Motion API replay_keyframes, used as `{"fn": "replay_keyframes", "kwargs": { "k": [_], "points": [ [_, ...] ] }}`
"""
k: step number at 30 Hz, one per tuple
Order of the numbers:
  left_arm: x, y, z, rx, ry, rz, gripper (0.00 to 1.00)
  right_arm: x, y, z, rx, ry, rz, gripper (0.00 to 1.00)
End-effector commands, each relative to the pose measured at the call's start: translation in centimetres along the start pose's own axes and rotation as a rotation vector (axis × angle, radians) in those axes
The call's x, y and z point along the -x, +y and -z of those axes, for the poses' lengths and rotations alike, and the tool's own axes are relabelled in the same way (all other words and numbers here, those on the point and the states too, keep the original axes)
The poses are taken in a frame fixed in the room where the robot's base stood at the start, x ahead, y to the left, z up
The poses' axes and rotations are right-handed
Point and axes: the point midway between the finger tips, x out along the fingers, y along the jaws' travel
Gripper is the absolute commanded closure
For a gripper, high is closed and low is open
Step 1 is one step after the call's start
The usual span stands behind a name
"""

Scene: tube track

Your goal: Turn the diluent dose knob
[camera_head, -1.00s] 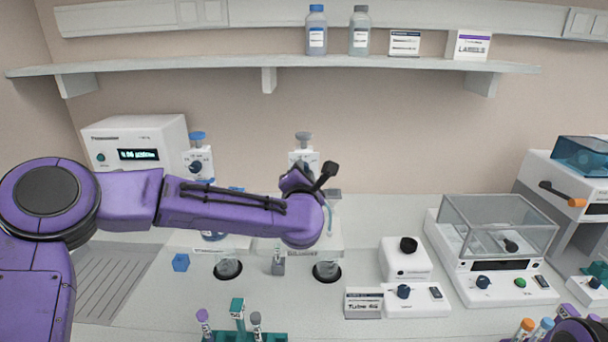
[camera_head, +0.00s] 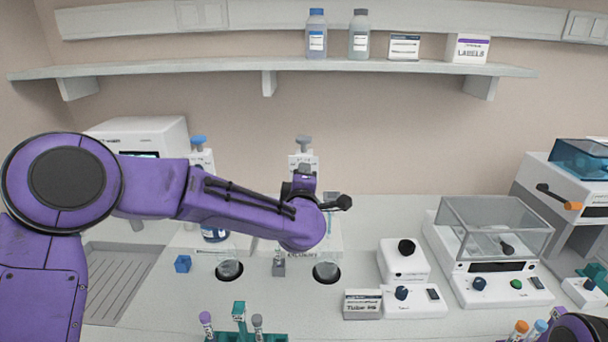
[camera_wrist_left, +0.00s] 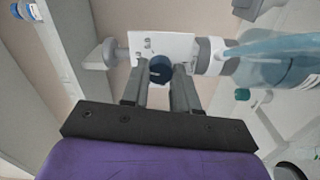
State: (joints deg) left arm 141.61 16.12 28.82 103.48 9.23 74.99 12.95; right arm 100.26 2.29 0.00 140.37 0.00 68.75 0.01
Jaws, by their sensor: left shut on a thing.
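The grey-capped dispenser (camera_head: 302,161) stands behind my left forearm in the head view. Its white face plate (camera_wrist_left: 150,45) shows sideways in the left wrist view, with a dark blue round knob (camera_wrist_left: 160,66) on it. My left gripper (camera_wrist_left: 161,76) is shut on this knob, one finger on each side. In the head view my wrist hides the knob and most of the fingers. The dispenser's clear bottle (camera_wrist_left: 280,65) holds bluish liquid. Whether the label says diluent cannot be read. My right gripper is not in view; only a piece of that arm shows at the lower right corner.
A blue-capped dispenser (camera_head: 199,150) stands to the left, partly behind my forearm. A mixer (camera_head: 403,262) and a balance (camera_head: 493,245) stand to the right. A shelf (camera_head: 200,68) runs above.

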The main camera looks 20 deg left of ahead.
Motion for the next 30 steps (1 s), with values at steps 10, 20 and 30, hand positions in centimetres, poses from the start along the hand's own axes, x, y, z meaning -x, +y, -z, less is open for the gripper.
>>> {"fn": "replay_keyframes", "kwargs": {
  "k": [10,20,30],
  "points": [
    [-0.08,0.35,0.08,-0.103,0.003,-0.005,1.0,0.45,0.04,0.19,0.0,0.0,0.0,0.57],
    [-0.09,0.35,0.07,-0.116,0.003,-0.006,1.0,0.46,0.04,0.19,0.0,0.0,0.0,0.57],
    [-0.06,0.25,0.05,-0.116,0.002,-0.004,0.46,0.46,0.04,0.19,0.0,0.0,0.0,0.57]
  ]
}}
